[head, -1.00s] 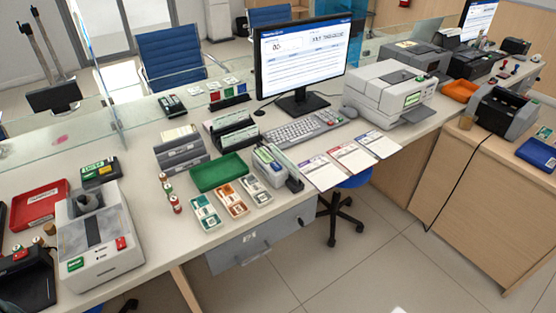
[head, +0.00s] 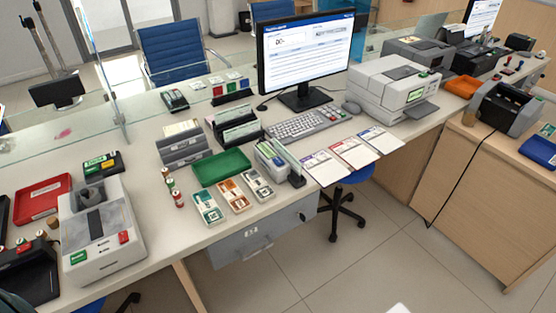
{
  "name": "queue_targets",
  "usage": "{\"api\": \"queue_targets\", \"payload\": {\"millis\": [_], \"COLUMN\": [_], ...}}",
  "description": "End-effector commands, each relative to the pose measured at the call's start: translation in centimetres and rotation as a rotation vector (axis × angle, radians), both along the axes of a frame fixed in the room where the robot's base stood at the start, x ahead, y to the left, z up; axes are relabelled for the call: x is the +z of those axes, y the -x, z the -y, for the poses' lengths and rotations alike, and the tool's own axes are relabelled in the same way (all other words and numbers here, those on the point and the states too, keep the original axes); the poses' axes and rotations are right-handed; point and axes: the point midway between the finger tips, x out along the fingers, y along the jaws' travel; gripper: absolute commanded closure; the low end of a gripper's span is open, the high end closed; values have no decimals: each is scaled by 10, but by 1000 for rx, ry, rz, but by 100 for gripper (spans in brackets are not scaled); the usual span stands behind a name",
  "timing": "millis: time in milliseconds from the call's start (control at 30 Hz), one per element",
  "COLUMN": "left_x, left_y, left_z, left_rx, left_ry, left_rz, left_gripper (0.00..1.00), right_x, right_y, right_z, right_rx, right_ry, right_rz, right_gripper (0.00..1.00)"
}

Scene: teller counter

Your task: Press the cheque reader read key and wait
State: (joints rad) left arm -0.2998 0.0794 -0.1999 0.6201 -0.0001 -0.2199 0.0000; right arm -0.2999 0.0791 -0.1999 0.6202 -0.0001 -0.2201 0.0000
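A small white device with a slot holding upright slips (head: 272,158) stands mid-counter, right of the green tray. It looks like the cheque reader, but its read key is too small to make out. A larger grey-white machine (head: 100,235) with a hopper, a green key (head: 78,257) and a red key (head: 123,237) stands at the left front; its labels are not readable. Neither gripper can be made out. A dark shape at the bottom left corner and a pale one at the bottom edge may be parts of me.
A green tray (head: 221,167), several card packs (head: 234,196) and small rolls crowd the device's left side. A keyboard (head: 306,124), monitor (head: 305,55) and printer (head: 394,88) stand behind and right. Three paper forms (head: 353,152) lie at the front edge. A glass screen runs along the back.

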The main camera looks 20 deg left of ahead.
Motion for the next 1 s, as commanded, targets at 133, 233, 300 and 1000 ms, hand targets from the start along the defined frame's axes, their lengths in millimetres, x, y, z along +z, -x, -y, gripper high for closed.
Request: {"api": "queue_targets", "payload": {"millis": [133,233,300,1000], "left_x": [0,0,0,0], "left_y": [0,0,0,0], "left_z": [0,0,0,0], "left_rx": [0,0,0,0], "left_ry": [0,0,0,0], "left_rz": [0,-1,-1,-1], "left_gripper": [100,100,100,100], "right_x": [0,0,0,0], "right_y": [0,0,0,0], "right_z": [-1,-1,-1,1], "right_rx": [0,-1,-1,1], "right_ry": [-1,-1,-1,1], "right_rz": [0,0,0,-1], "right_gripper": [69,69,69,69]}}
